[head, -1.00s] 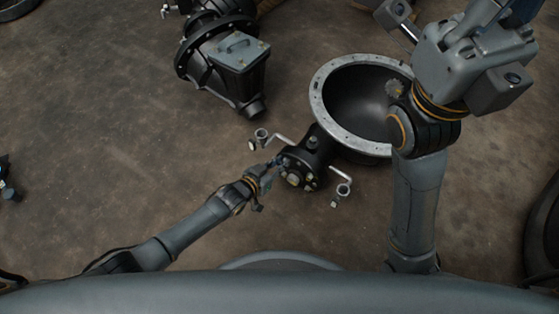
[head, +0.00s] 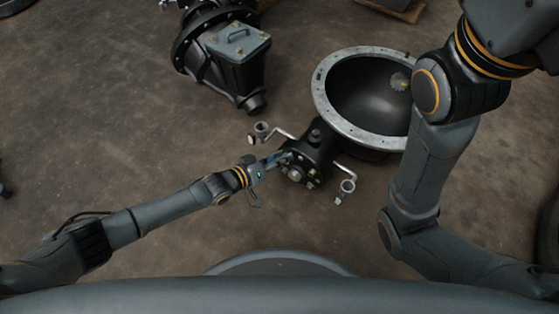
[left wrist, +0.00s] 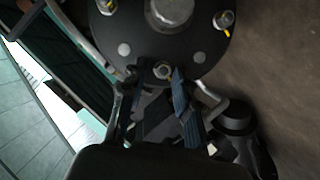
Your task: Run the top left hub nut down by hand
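The black hub (head: 308,160) has a round face with a central shaft end and several nuts, tilted toward me in the head view. My left gripper (head: 281,158) comes in from the left and reaches the upper left edge of this face. In the left wrist view the hub face (left wrist: 165,43) fills the top, and one hub nut (left wrist: 162,70) sits near its rim. The fingertips of my left gripper (left wrist: 157,80) stand apart on either side of that nut. Whether either finger touches it I cannot tell. My right gripper is out of view.
A large bowl-shaped housing (head: 330,101) with a pale flange adjoins the hub. Bent metal arms with ring ends (head: 262,128) stick out on both sides of the hub. A black gearbox (head: 238,62) lies at the upper left.

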